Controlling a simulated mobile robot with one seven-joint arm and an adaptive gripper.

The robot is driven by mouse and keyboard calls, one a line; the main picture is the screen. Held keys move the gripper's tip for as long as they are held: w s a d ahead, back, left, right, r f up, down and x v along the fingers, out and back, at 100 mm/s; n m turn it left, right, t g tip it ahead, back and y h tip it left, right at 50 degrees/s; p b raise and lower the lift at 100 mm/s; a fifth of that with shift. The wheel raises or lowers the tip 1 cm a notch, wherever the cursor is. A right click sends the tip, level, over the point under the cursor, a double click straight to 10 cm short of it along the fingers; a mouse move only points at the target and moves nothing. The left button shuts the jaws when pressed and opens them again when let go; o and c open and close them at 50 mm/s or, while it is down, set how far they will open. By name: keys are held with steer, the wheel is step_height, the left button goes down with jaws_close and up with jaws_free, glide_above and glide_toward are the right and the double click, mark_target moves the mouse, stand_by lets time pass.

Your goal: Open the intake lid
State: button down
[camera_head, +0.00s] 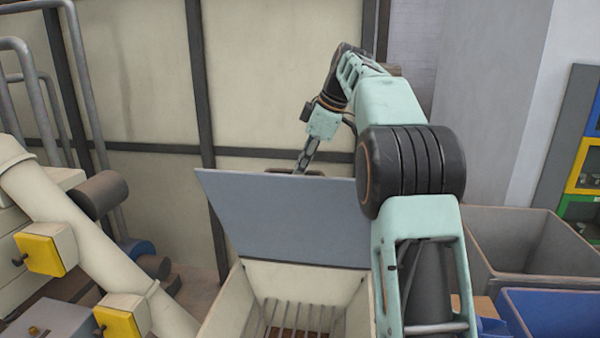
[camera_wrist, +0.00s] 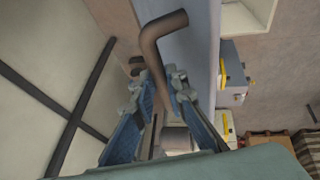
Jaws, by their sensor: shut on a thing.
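The intake lid (camera_head: 285,220) is a flat grey-blue panel, raised and tilted steeply back above the cream intake box (camera_head: 231,300). The box's mouth is uncovered and shows a slatted grate (camera_head: 300,316). My gripper (camera_head: 303,165) is at the lid's top edge; its fingertips are partly hidden by the lid. In the wrist view, my gripper (camera_wrist: 160,84) is shut on the brown bent bar handle (camera_wrist: 151,42). The handle stands out from the lid (camera_wrist: 198,45), which appears edge-on beside the fingers.
A cream panelled wall (camera_head: 270,70) with dark posts stands behind the lid. Grey pipes and a sloping cream tube (camera_head: 85,240) with yellow boxes (camera_head: 40,254) are at the left. A grey bin (camera_head: 520,225) and a blue bin (camera_head: 550,310) stand at the right.

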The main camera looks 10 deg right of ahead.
steer(key=shift+w+d+f, duration=0.45)
steer(key=shift+w+f, duration=0.05)
steer(key=c, duration=2.2)
jaws_free()
steer(key=shift+w+f, duration=0.1)
steer(key=shift+w, duration=0.1)
steer(key=shift+o, duration=1.3)
steer(key=shift+w+f, duration=0.2)
steer(key=shift+w, duration=0.2)
steer(key=shift+a+v, duration=0.1)
steer(key=shift+v, duration=2)
steer(key=shift+a+v, duration=0.15)
steer(key=shift+v, duration=2)
steer(key=shift+a+r, duration=0.1)
